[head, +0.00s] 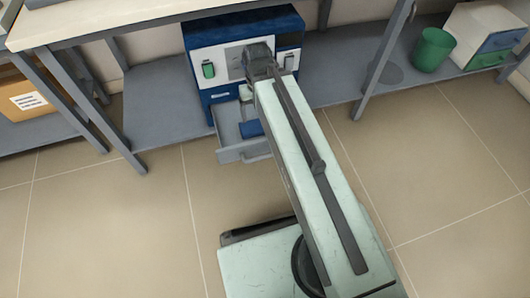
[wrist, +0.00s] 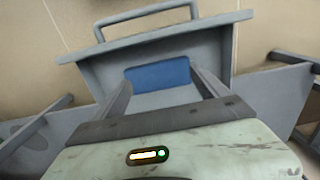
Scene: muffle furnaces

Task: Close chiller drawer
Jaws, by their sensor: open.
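The chiller (head: 246,55) is a blue and white box on the low grey shelf. Its grey drawer (head: 229,129) at the bottom is pulled out toward me, with a blue block (head: 251,129) inside. In the wrist view the drawer front (wrist: 160,46) with its bar handle (wrist: 146,17) is at the top, and the blue block (wrist: 158,73) shows between my fingers. My gripper (wrist: 162,79) is open and empty, apparently over the drawer. In the head view my arm hides the drawer's right part, and the fingertips are not clear.
A green bin (head: 433,49) and a white cabinet (head: 484,36) with coloured drawers stand on the shelf to the right. A cardboard box (head: 25,103) is at the left. Table legs (head: 384,60) flank the chiller. The tiled floor before it is clear.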

